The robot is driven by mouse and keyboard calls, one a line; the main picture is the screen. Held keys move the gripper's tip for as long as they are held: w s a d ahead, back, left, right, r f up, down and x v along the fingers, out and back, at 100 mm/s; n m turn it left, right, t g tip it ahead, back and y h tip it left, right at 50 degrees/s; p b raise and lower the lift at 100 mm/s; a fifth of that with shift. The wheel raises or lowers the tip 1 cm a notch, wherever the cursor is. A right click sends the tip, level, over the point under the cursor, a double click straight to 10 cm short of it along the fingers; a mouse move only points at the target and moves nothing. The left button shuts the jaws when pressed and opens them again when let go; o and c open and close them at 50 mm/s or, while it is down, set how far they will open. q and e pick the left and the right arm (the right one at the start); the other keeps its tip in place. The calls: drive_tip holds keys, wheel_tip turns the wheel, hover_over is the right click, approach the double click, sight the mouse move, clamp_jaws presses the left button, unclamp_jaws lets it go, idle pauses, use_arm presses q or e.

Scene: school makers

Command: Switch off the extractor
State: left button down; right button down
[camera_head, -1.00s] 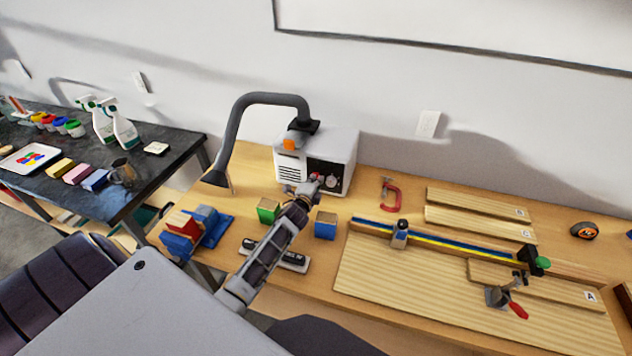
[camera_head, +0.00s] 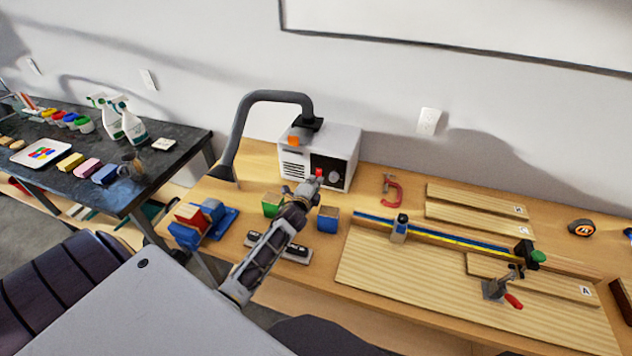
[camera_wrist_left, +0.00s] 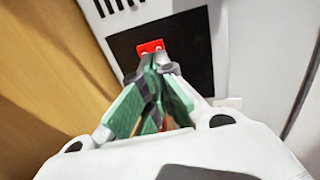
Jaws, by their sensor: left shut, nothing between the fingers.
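The extractor (camera_head: 343,143) is a white box with a dark front panel and a bent grey hose (camera_head: 263,97), standing at the back of the wooden bench. My left gripper (camera_head: 305,188) is shut and empty, in front of the panel. In the left wrist view, the gripper (camera_wrist_left: 157,66) has its tips just below the red switch (camera_wrist_left: 150,46) on the black panel (camera_wrist_left: 190,50). I cannot tell whether the tips touch it, or the switch's position.
A red clamp (camera_head: 393,189) and wooden boards (camera_head: 420,275) lie to the right. A dark table (camera_head: 110,190) stands at left.

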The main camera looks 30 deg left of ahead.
use_arm(q)
drive_tip(key=s+d+r, duration=0.2)
drive_tip(key=s+r, duration=0.1)
drive_tip(key=s, duration=0.4)
drive_tip(key=shift+s+r, duration=0.3)
drive_tip(key=shift+r, duration=0.05)
drive_tip(key=shift+s, duration=0.1)
idle(0.8)
